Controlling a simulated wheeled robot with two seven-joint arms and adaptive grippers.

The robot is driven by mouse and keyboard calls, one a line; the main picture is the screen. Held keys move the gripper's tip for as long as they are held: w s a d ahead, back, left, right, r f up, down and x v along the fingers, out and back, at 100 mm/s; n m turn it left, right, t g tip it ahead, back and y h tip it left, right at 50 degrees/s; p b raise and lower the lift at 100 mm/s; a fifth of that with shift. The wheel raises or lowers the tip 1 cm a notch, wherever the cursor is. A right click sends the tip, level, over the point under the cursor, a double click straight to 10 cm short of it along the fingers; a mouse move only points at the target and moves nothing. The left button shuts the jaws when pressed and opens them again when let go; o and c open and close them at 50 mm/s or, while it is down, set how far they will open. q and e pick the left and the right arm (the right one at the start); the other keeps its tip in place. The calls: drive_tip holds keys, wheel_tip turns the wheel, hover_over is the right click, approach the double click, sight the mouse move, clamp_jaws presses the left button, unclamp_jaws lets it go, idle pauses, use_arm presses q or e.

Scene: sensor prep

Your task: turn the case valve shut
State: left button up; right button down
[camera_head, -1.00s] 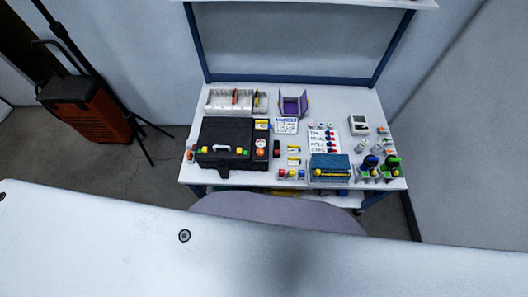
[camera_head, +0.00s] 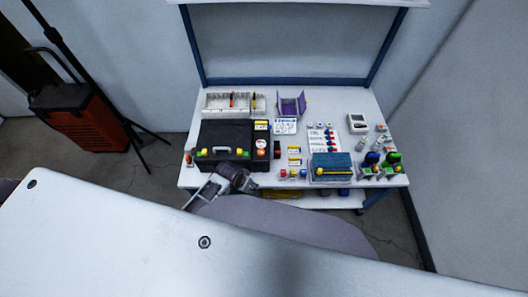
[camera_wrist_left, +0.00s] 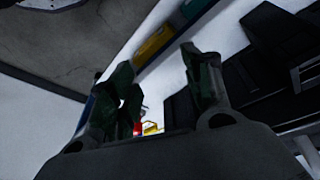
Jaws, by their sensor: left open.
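The black case (camera_head: 226,133) lies closed at the left front of the far table, with a grey handle and green and yellow parts on its front. I cannot make out for certain which part is its valve. My left gripper (camera_head: 248,185) is in front of the case near the table's front edge, small and partly blurred. In the left wrist view its two fingers (camera_wrist_left: 162,88) are apart with nothing held between them. Dark case-like shapes (camera_wrist_left: 195,105) stand beyond and right of the fingers. My right gripper is not in view.
Small coloured items, a blue box (camera_head: 331,162) and two knobbed devices (camera_head: 393,160) fill the table's right front. A white tray (camera_head: 226,96) and a purple holder (camera_head: 291,103) stand behind. An orange-black unit (camera_head: 78,118) and tripod stand left on the floor.

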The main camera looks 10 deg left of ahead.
use_arm(q)
drive_tip(key=w+d+r+m+h, duration=0.1)
drive_tip(key=w+d+r+m, duration=0.2)
drive_tip(key=w+d+r, duration=0.45)
wheel_tip(320, 180, up, 14)
drive_tip(key=f+m+g+y+b, duration=0.1)
drive_tip(key=m+g+y+b, duration=0.1)
drive_tip(key=m+g, duration=0.15)
hover_over(261, 152)
drive_tip(key=shift+w+a+r+m, duration=0.25)
drive_tip(key=shift+w+r, duration=0.05)
drive_tip(key=shift+r, duration=0.35)
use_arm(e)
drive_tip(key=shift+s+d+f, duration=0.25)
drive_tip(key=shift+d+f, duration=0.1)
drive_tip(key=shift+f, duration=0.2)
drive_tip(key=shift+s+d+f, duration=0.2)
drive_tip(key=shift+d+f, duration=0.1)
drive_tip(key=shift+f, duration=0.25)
use_arm(q)
drive_tip(key=shift+f, duration=0.15)
drive_tip(key=shift+s+d+f+b, duration=0.1)
drive_tip(key=shift+f+b, duration=0.1)
drive_tip(key=shift+f, duration=3.2)
drive_tip(key=shift+s+d+f+b, duration=0.1)
drive_tip(key=shift+f+b, duration=0.1)
drive_tip(key=shift+f, duration=3.2)
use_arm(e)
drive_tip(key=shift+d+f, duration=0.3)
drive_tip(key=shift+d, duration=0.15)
